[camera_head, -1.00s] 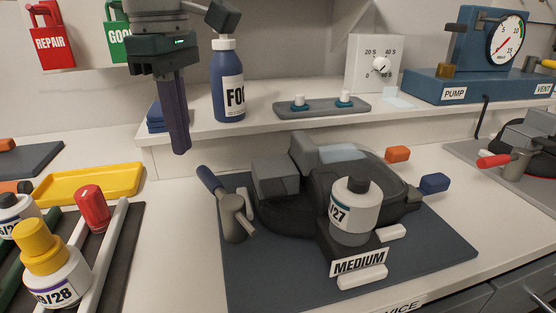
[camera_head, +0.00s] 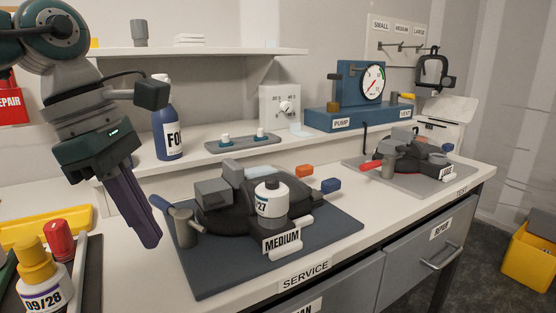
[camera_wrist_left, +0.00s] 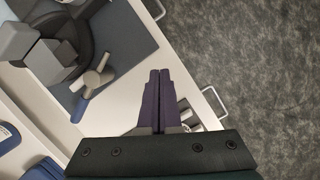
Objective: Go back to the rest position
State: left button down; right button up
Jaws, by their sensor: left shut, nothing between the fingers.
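My left gripper (camera_head: 150,240) hangs from the arm at the left of the head view, pointing down, to the left of the MEDIUM device. Its purple fingers are together and hold nothing. In the left wrist view the closed fingertips (camera_wrist_left: 159,75) are over the bench's front edge, with the grey floor beyond. The dark MEDIUM device (camera_head: 228,221) lies on a dark mat (camera_head: 215,275), with a white, dark-capped bottle (camera_head: 271,202) on it. My right gripper is not in view.
A grey post with a blue handle (camera_head: 182,226) stands at the mat's left, close to my left gripper. A blue bottle (camera_head: 167,135) stands on the shelf behind. A yellow-capped bottle (camera_head: 42,279) stands at front left. Drawer handles (camera_head: 440,260) project at the front.

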pick_arm(q)
jog(key=s+d+r+n+h+p, duration=0.15)
jog(key=d+h, duration=0.35)
jog(key=d, duration=0.6)
jog(key=s+d+r+n+t+h+p, duration=0.2)
jog(key=d+r+n+t+h, duration=0.3)
jog(key=d+r+n+h, duration=0.5)
jog(key=w+a+r+n+t+y+p, duration=0.15)
jog(key=a+r+n+t+y, duration=0.35)
jog(key=n, duration=0.5)
jog(key=w+a+r+n+t+y+p, duration=0.15)
jog(key=a+n+t+y, duration=0.25)
jog(key=n+t, duration=0.45)
jog(key=s+a+f+n+g+y+p, duration=0.2)
jog(key=s+a+f+n+g+y, duration=0.15)
jog(key=a+f+n+y, duration=0.65)
jog(key=s+a+f+n+g+h+p, duration=0.15)
jog(key=s+f+n+g, duration=0.35)
jog(key=s, duration=0.6)
jog(key=s+a+f+n+g+y+p, duration=0.1)
jog(key=s+a+f+n+g, duration=0.15)
jog(key=s+n+g, duration=0.65)
notch_tip(320, 180, up, 38)
jog(key=s+m+t+p, duration=0.1)
jog(key=m+t+p, duration=0.1)
jog(key=p, duration=3.5)
jog(key=shift+s+a, duration=0.35)
